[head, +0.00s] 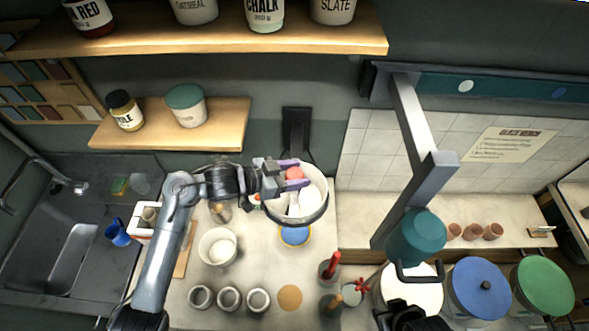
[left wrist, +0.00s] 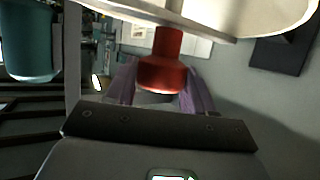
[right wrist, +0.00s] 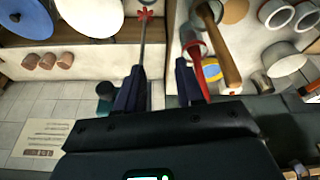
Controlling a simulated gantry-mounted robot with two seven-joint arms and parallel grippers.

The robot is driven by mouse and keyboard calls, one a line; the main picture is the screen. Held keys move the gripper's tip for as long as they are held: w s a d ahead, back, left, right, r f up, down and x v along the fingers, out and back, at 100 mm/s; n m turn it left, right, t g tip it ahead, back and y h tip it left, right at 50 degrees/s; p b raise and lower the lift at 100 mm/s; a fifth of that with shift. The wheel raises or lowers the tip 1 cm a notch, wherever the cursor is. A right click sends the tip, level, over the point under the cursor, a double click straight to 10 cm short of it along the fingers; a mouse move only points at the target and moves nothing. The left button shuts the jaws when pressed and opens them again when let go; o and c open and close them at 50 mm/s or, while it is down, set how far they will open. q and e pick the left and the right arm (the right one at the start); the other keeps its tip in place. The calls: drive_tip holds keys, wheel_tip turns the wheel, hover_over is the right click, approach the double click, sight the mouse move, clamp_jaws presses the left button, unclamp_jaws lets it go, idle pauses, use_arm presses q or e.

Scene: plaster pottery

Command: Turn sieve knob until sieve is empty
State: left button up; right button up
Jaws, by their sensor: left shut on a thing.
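The sieve (head: 325,208) is a round pan with a dark rim, mounted at the wall above the counter. Whitish material (head: 306,204) shows inside it, but I cannot tell how much is powder. Its red knob (head: 294,173) sits between the purple fingers of my left gripper (head: 284,178). In the left wrist view the knob (left wrist: 163,75) stands between the fingers of the left gripper (left wrist: 160,95), which is shut on it.
A white bowl (head: 218,246) and several small cups (head: 229,299) stand on the counter. Red-handled tools (head: 330,266) stand in a pot near the right gripper. Blue (head: 480,286) and green (head: 543,286) lidded tubs are at right. Shelves (head: 200,36) hang above; a sink (head: 60,255) is at left.

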idle(0.3)
use_arm(q)
drive_tip(key=shift+g, duration=0.3)
drive_tip(key=o, duration=1)
drive_tip(key=shift+c, duration=0.2)
drive_tip(key=shift+s+a+r, duration=0.15)
drive_tip(key=shift+a+r, duration=0.05)
drive_tip(key=shift+a, duration=0.4)
drive_tip(key=b+v, duration=0.2)
drive_tip(key=v, duration=0.7)
drive_tip(key=shift+s+a+b, duration=0.15)
drive_tip(key=shift+s+b, duration=0.05)
drive_tip(key=shift+b, duration=0.1)
drive_tip(key=shift+r, duration=0.1)
